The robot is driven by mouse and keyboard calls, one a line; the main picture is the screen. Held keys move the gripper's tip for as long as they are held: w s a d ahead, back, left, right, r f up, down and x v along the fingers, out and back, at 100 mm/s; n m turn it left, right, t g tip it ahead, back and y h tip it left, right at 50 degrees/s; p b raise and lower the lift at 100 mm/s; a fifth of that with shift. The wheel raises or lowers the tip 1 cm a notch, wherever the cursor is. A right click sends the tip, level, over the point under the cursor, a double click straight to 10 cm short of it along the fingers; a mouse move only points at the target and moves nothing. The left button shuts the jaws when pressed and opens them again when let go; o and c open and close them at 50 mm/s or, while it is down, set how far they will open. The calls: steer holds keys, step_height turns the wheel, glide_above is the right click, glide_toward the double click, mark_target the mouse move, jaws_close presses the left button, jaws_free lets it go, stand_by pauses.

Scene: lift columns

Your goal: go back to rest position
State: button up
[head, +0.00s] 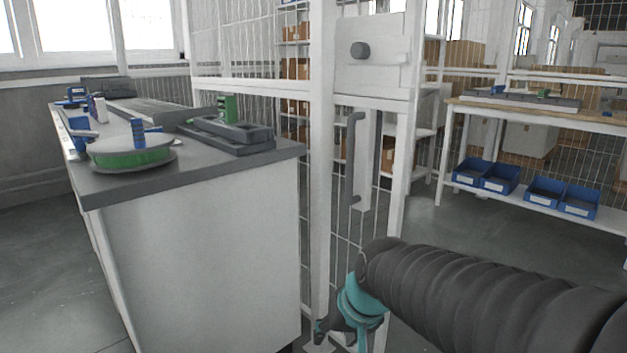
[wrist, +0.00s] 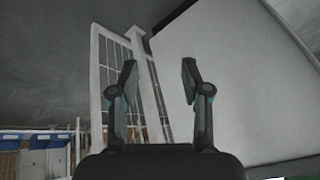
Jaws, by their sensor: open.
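My gripper (wrist: 158,78) is open in the wrist view, its two dark fingers spread apart with nothing between them. In the wrist view, the white side of the cabinet (wrist: 235,75) and a white mesh fence post (wrist: 150,85) show beyond the fingers. In the head view my arm reaches in from the lower right, and its teal and dark end hangs low in front of the fence. The fingertips are not clear in the head view.
A grey-topped cabinet (head: 200,240) stands at left, with a green spool (head: 132,154) and dark trays (head: 226,136) on it. A white fence gate with a dark handle (head: 352,155) stands close behind my arm. A workbench with blue bins (head: 500,178) is at right. Open floor shows between.

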steer(key=s+d+r+t+h+p, duration=0.1)
steer(key=s+d+r+h, duration=0.1)
steer(key=s+d, duration=0.9)
steer(key=shift+s+d+r+m+h, duration=0.3)
steer(key=shift+s+d+r+h, duration=0.1)
steer(key=shift+s, duration=0.6)
steer(key=shift+c, duration=0.5)
steer(key=shift+s, duration=0.1)
